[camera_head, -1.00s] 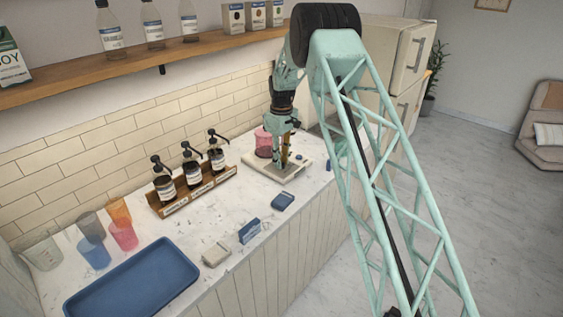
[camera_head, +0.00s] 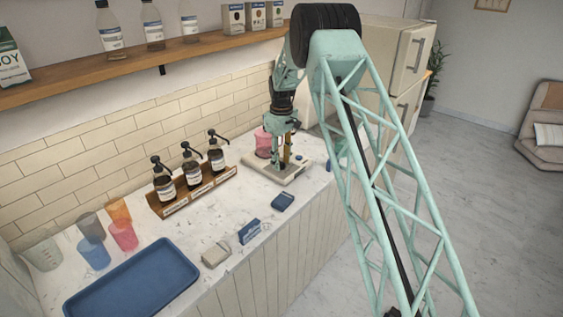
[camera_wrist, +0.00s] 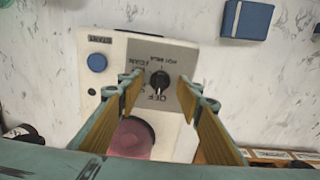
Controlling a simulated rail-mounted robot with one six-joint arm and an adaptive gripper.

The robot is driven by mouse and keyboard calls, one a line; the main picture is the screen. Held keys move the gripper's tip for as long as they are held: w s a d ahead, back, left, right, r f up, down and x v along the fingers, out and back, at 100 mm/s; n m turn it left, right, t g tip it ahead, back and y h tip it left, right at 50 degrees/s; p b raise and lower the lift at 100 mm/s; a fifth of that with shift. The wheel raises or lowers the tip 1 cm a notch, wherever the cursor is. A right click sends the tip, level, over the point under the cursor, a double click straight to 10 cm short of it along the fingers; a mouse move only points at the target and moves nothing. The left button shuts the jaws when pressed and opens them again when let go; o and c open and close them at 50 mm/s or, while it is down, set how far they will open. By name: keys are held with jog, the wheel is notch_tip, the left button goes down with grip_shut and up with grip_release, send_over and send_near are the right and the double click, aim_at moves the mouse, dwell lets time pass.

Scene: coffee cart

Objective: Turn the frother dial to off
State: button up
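The frother is a white base with a grey dial panel (camera_wrist: 160,55) in the wrist view. Its black dial (camera_wrist: 159,82) sits on that panel, with upside-down "OFF" lettering just below it. I cannot tell for sure which label the dial's mark points at. My gripper (camera_wrist: 158,86) is open, with one finger on each side of the dial and visible gaps between. In the head view my gripper (camera_head: 285,165) points down over the frother base (camera_head: 262,170); the dial is hidden there. A pink pitcher (camera_head: 263,143) stands on the base behind my gripper.
A blue start button (camera_wrist: 97,62) is left of the dial. A blue box (camera_wrist: 246,19) lies beyond the frother. Syrup pumps in a wooden rack (camera_head: 215,184), cups, and a blue tray (camera_head: 135,280) stand to the left.

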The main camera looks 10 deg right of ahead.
jog(key=shift+r, duration=0.1)
notch_tip(320, 180, up, 12)
dwell(0.8)
dwell(0.3)
